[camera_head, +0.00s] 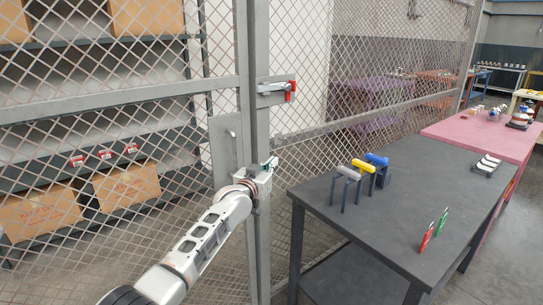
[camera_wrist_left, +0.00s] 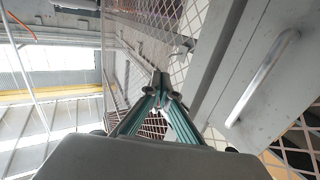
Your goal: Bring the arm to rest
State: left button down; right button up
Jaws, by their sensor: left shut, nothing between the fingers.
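My left arm reaches in from the bottom left of the head view toward the mesh gate. My left gripper (camera_head: 270,163) is at the gate post, just right of the gate's handle plate (camera_head: 226,150). In the left wrist view the gripper's green fingers (camera_wrist_left: 158,84) come together at their tips, shut with nothing between them. The metal pull handle (camera_wrist_left: 263,78) stands to the right of the fingers, apart from them. My right gripper is in neither view.
A latch with a red end (camera_head: 291,91) sits on the post above the gripper. A dark table (camera_head: 405,185) with grey, yellow and blue-topped items stands to the right. Shelves with cardboard boxes (camera_head: 127,186) are behind the mesh. A pink table (camera_head: 480,133) is farther back.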

pick_arm(q)
jog(key=s+a+f+g+y, duration=0.1)
jog(key=s+a+f, duration=0.2)
jog(key=s+f, duration=0.55)
jog(key=s+a+f+n+g+y, duration=0.1)
jog(key=s+a+f, duration=0.35)
jog(key=f, duration=0.65)
jog(key=s+a+f, duration=0.3)
jog(key=s+f, duration=0.5)
jog(key=f, duration=0.2)
jog(key=s+a+f+g+y, duration=0.1)
jog(key=s+a+f, duration=0.2)
jog(key=s, duration=0.7)
jog(key=s+a+f+g+y, duration=0.1)
jog(key=s+a+f, duration=0.2)
jog(key=s, duration=0.8)
jog(key=s+a+f+g+y, duration=0.1)
jog(key=s+a+f, duration=0.2)
jog(key=s, duration=0.8)
jog(key=a, duration=0.2)
jog(key=shift+s+a+f+g, duration=0.2)
jog(key=shift+a+g, duration=0.1)
jog(key=shift+a, duration=0.1)
